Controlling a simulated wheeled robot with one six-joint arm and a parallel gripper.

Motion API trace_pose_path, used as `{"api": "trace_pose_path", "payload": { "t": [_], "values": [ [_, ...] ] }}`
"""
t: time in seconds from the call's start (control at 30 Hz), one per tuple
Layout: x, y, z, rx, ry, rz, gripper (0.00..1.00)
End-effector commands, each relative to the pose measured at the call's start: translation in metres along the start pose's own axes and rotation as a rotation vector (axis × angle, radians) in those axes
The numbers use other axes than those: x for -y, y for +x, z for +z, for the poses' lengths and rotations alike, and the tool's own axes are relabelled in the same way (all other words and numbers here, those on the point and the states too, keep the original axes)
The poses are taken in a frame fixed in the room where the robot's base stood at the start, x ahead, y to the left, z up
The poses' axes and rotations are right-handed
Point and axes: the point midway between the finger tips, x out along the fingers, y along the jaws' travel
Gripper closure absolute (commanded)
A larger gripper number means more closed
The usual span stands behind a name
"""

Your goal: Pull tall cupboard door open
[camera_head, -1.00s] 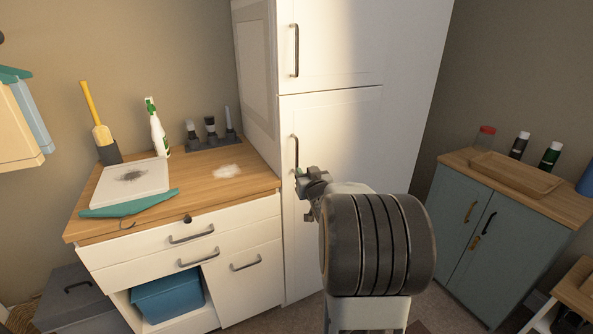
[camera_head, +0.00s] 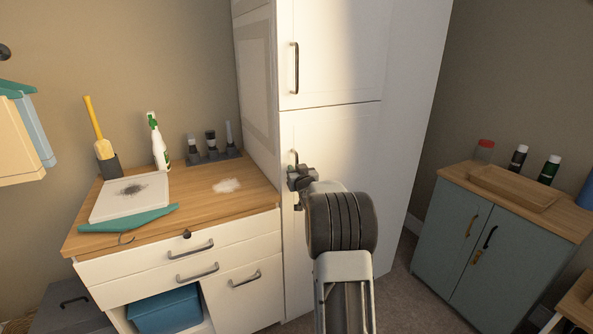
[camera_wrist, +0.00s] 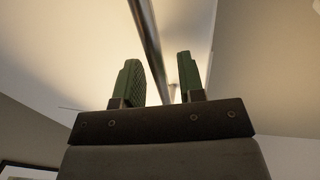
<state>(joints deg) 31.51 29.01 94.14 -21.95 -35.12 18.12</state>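The tall white cupboard stands at the centre of the head view. Its lower door (camera_head: 340,135) looks shut, with a dark vertical bar handle (camera_head: 295,156) on its left side. My gripper (camera_head: 298,178) is at this handle and hides its lower part. In the wrist view the handle bar (camera_wrist: 149,40) runs between the two green-padded fingers of my gripper (camera_wrist: 160,70). The fingers are apart, with a gap visible on the bar's right side. The upper door (camera_head: 335,55) is shut and has its own bar handle (camera_head: 295,68).
A wood-topped drawer unit (camera_head: 190,260) stands close on the left, with a spray bottle (camera_head: 158,142), a white tray (camera_head: 130,195) and a teal hanger (camera_head: 128,218) on top. A blue-grey cabinet (camera_head: 490,245) stands on the right. Carpet floor (camera_head: 405,295) shows between.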

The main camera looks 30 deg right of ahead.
Motion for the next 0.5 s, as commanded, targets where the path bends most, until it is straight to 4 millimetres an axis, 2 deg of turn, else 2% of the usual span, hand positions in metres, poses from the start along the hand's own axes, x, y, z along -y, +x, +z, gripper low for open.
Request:
{"api": "trace_pose_path", "payload": {
  "t": [0.37, 0.5],
  "values": [
    [0.0001, 0.0044, -0.0002, -0.001, 0.000, 0.000, 0.64],
    [0.0001, 0.0043, -0.0003, -0.001, 0.000, 0.000, 0.74]
  ]
}}
